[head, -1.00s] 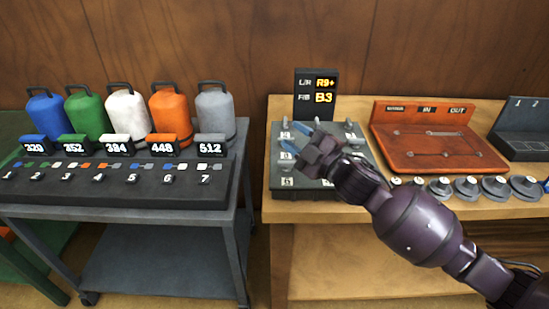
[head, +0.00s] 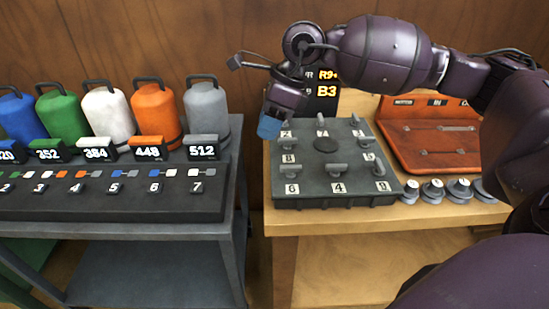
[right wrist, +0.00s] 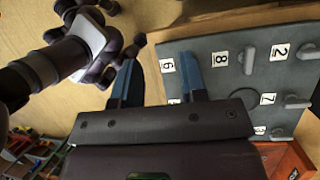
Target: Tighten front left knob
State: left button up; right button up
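The grey knob board (head: 385,197) lies on the wooden bench, with several numbered T-shaped knobs. The front left knob (head: 297,172) stands behind label 6 in the head view. In the right wrist view label 6 (right wrist: 167,65) shows beside a finger, and its knob seems hidden behind that finger. My right gripper (head: 269,127), with blue fingertips, hangs over the board's left side, apart from the knobs. Its fingers are spread and empty in the right wrist view (right wrist: 158,62). A black display (head: 326,91) behind the board reads R9+ and B3, partly covered by my arm. My left gripper is not in view.
A red-brown tray (head: 410,148) and several round weights (head: 433,190) lie right of the board. A dark cart (head: 225,215) with coloured canisters (head: 155,110) stands left, across a narrow gap. My right arm spans above the bench.

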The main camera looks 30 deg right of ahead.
aim_at(291, 166)
jog(key=s+d+f+g+h, duration=0.1)
jog(key=d+f+h, duration=0.1)
jog(key=d+h, duration=0.25)
jog(key=shift+n, duration=0.3)
jog(key=f, duration=0.7)
jog(key=f+b, duration=0.1)
jog(key=f, duration=0.2)
jog(key=shift+d+f, duration=0.15)
jog(key=shift+d, duration=0.25)
grip_shut()
